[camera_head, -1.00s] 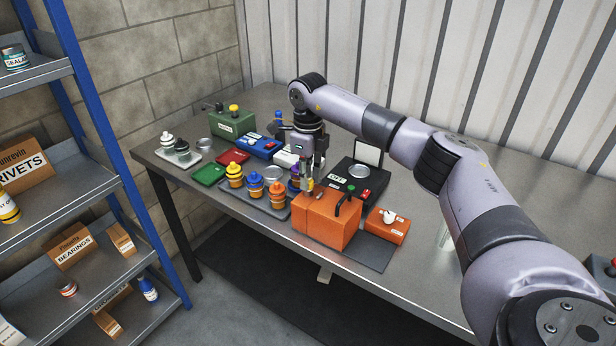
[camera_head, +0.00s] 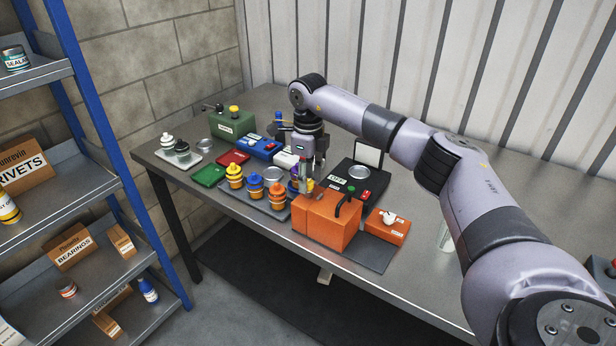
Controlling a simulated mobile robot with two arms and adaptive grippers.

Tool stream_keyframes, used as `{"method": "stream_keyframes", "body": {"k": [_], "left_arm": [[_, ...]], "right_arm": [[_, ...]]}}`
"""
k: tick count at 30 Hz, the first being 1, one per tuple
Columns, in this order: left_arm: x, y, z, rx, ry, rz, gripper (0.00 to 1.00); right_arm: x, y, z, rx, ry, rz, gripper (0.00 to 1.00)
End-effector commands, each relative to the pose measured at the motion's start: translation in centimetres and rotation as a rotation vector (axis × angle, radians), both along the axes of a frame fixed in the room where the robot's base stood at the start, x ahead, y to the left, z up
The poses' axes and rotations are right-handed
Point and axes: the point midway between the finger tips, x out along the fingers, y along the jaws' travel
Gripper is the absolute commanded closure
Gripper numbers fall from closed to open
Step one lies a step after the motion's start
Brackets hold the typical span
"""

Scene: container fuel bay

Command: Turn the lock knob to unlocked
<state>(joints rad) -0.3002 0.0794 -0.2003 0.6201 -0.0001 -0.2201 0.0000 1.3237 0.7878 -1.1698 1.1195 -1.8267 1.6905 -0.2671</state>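A white knob (camera_head: 388,217) sits on top of a small orange box (camera_head: 396,229) at the right end of the row of devices. The label beside it is too small to read, so I cannot tell its setting or whether it is the lock knob. My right gripper (camera_head: 306,184) points down behind the larger orange box (camera_head: 327,219), to the left of the white knob and apart from it. The box partly hides its fingertips, and I cannot tell if it is open or shut. My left gripper is not in view.
A black device (camera_head: 342,187) with a raised panel stands behind the large orange box. A tray with several coloured bottles (camera_head: 255,185), a blue box (camera_head: 259,146) and a green box (camera_head: 232,125) stand left. The bare table (camera_head: 440,187) is partly under my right arm.

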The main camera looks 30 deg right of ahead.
Motion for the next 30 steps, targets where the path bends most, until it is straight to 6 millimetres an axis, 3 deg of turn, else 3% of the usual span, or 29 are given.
{"method": "stream_keyframes", "body": {"k": [11, 24, 30], "left_arm": [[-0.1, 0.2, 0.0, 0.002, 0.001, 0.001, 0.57], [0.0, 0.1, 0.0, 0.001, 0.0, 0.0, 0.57], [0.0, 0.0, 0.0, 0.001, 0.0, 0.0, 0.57]], "right_arm": [[0.0, 0.0, 0.6, -0.001, 0.001, 0.0, 0.57], [0.1, 0.1, 9.1, 0.0, -0.002, 0.0, 0.57], [0.0, 0.0, 11.4, -0.001, 0.001, -0.001, 0.57]]}}
